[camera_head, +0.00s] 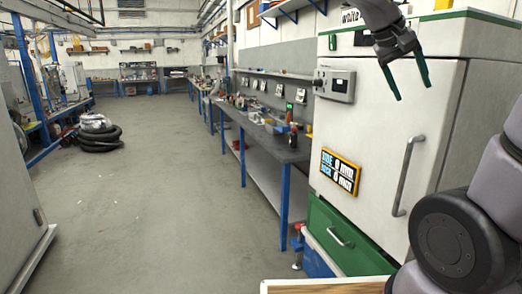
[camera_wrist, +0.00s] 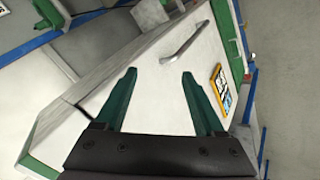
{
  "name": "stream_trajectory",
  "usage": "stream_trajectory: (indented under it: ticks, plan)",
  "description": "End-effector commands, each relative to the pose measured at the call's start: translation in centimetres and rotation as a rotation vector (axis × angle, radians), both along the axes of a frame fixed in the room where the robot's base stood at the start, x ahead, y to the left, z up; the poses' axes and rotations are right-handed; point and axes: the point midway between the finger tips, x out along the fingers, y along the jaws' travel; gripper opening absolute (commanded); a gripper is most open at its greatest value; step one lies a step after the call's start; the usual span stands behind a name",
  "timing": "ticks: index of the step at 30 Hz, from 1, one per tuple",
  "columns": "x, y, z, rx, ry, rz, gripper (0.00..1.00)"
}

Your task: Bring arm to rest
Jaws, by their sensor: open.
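My gripper (camera_head: 410,80) hangs at the upper right of the head view, in front of the large white cabinet (camera_head: 385,130). Its two green fingers are apart, with nothing between them. In the wrist view my gripper (camera_wrist: 160,95) also shows open and empty, facing the white cabinet door (camera_wrist: 155,60). A metal door handle (camera_wrist: 184,43) lies beyond the fingertips in that view. The handle also shows in the head view (camera_head: 405,175), well below my gripper. Part of my arm fills the right edge of the head view.
A green drawer (camera_head: 340,240) is below the door. A long workbench (camera_head: 268,140) with tools runs along the right wall. The grey floor (camera_head: 150,210) between is clear.

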Motion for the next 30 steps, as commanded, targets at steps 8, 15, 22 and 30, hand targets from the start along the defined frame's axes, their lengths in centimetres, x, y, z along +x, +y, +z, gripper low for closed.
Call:
stream_trajectory:
  ticks: [8, 15, 22, 30]
  plan:
    - [-6.1, 6.0, -3.6, 0.535, -0.155, 0.091, 0.71]
    - [-7.1, 9.5, -2.9, 0.775, -0.367, 0.126, 0.71]
    - [-7.1, 10.1, -2.6, 0.82, -0.416, 0.129, 0.71]
    - [-7.1, 10.2, -2.6, 0.819, -0.414, 0.129, 0.71]
